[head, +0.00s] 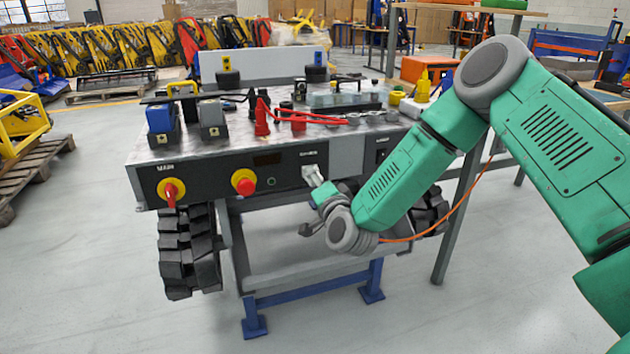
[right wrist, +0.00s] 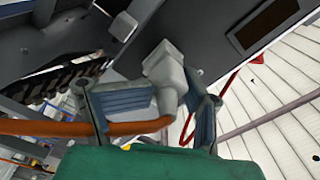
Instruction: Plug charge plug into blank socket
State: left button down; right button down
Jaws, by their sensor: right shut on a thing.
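The charge plug (right wrist: 168,72) is a pale grey block with an orange cable (right wrist: 135,127) in the right wrist view. My right gripper (right wrist: 150,98) is shut on it, one finger on each side. In the head view my right gripper (head: 324,196) is at the carrier's dark front panel (head: 215,178). A pale piece (head: 311,172) shows there, just under a small white label. The plug's front end points at the panel in the wrist view. The socket face is hidden, and I cannot tell if the plug is seated. My left gripper is not in view.
The tracked carrier's metal top (head: 210,142) holds black and blue blocks, red clamps (head: 298,121) and a clear-lidded box. A red-yellow knob (head: 171,191) and a red button (head: 244,182) sit left on the panel. A black track (head: 188,250) is below. Open floor lies in front.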

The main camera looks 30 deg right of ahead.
jog(key=shift+s+a+r+p, duration=0.15)
jog(key=shift+s+a, duration=0.2)
jog(key=shift+s, duration=0.2)
jog(key=shift+s+a+p, duration=0.15)
jog(key=shift+s+a, duration=0.15)
jog(key=shift+s, duration=0.45)
jog(key=shift+d, duration=0.1)
jog(key=p+v, duration=0.1)
jog(key=v, duration=0.2)
jog(key=shift+s, duration=0.3)
jog(key=c, duration=2.2)
grip_release()
grip_shut()
